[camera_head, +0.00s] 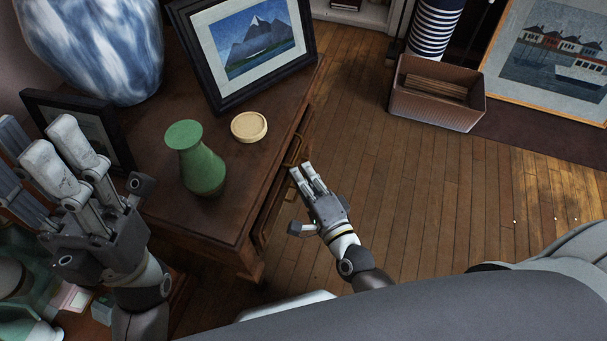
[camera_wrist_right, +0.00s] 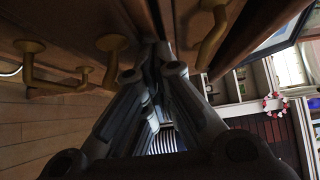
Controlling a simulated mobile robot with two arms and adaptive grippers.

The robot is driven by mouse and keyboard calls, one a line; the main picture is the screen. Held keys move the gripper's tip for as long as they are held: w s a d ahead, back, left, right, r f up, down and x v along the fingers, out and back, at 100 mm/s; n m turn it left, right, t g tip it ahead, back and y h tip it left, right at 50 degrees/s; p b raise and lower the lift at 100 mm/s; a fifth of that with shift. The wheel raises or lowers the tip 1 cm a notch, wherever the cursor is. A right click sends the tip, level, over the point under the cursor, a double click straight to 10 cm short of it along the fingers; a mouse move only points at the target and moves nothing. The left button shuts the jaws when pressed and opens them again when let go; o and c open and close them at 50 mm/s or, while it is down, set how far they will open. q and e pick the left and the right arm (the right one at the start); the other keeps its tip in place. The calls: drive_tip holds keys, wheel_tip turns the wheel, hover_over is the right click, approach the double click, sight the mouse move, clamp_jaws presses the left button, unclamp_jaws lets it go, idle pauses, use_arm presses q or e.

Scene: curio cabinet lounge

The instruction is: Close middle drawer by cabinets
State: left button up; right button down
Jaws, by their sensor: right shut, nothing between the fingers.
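The dark brown wooden cabinet (camera_head: 215,215) stands left of centre in the head view, its drawer side facing right. A drawer front with a brass handle (camera_head: 293,152) shows along that side; it seems to stick out slightly, but I cannot tell how far. My right gripper (camera_head: 307,171) is shut and empty, with its fingertips close to this drawer front and handle. In the right wrist view, brass handles (camera_wrist_right: 58,84) show on both sides of the fingers (camera_wrist_right: 150,75); contact is unclear. My left gripper (camera_head: 58,148) is raised over the cabinet's near left side, its jaw state unclear.
On the cabinet top are a green vase (camera_head: 197,165), a small round cream dish (camera_head: 249,126), a framed mountain picture (camera_head: 250,45) and a large blue-white vase (camera_head: 100,45). A woven basket (camera_head: 435,105) stands at the back right. The wooden floor (camera_head: 430,210) right of the cabinet is clear.

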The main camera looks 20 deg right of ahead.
drive_tip(key=shift+w+a+r+p, duration=0.1)
drive_tip(key=shift+w+a+p, duration=0.55)
drive_tip(key=shift+a, duration=0.4)
